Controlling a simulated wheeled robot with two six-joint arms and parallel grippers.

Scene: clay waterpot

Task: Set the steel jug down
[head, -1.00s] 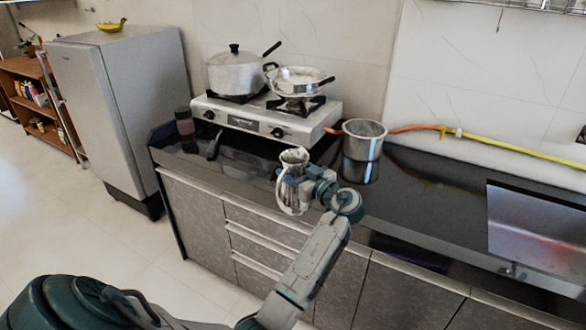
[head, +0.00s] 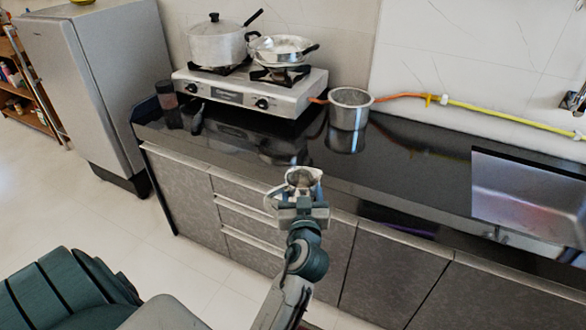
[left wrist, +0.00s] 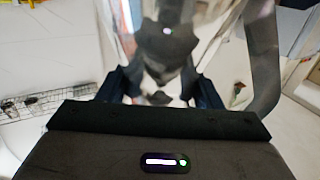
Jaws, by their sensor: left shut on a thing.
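The steel jug (head: 304,177) is a shiny metal vessel. It appears in front of the dark worktop's near edge in the head view, roughly upright. My left gripper (head: 300,201) is shut on it from the near side and hides its lower part. In the left wrist view the jug's shiny body (left wrist: 168,25) fills the top middle between the fingers (left wrist: 160,85), with its curved handle on the right. I cannot tell the jug's exact height over the worktop. My right gripper is not in view.
The black worktop (head: 400,165) has free room between a metal pot (head: 349,110) and the sink (head: 525,195). A gas stove (head: 250,92) with a lidded pot (head: 216,44) and a pan (head: 281,50) stands behind. A dark jar (head: 168,98) stands left. Drawers lie below.

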